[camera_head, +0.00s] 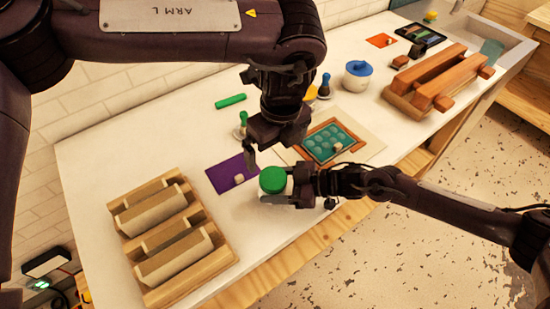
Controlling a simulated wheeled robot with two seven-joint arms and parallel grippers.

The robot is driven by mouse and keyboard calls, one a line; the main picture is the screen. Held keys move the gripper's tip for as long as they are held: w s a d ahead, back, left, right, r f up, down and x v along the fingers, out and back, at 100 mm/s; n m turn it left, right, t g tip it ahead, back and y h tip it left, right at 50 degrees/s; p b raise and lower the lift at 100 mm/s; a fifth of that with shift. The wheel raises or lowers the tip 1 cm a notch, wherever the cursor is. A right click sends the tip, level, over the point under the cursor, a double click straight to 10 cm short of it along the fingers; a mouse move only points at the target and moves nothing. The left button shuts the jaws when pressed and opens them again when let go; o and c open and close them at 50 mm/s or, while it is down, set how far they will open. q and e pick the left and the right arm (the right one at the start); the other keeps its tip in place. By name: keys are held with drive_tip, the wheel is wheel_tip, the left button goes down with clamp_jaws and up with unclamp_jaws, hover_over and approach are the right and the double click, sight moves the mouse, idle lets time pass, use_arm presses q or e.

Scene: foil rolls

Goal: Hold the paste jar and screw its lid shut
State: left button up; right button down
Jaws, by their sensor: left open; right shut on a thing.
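The paste jar (270,199) is a pale jar with a green lid (272,179) on top, near the front edge of the white table. It looks upright; I cannot tell how tight the lid sits. My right gripper (294,188) comes in from the right and is shut on the jar, hiding its right side. My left gripper (269,155) is open, pointing down above and slightly behind the lid. It looks apart from the lid.
A wooden rack (176,236) stands at the left. A purple mat (231,174) lies behind the jar. A teal tray (333,143) in a wooden frame is behind my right gripper. A white pot with a blue lid (357,76) and orange-brown rolls on a stand (428,74) are farther right.

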use_arm(q)
wheel_tip(320, 180, up, 6)
drive_tip(key=shift+s+d, duration=0.2)
drive_tip(key=shift+s, duration=0.05)
use_arm(e)
drive_tip(key=shift+c, duration=1.2)
unclamp_jaws()
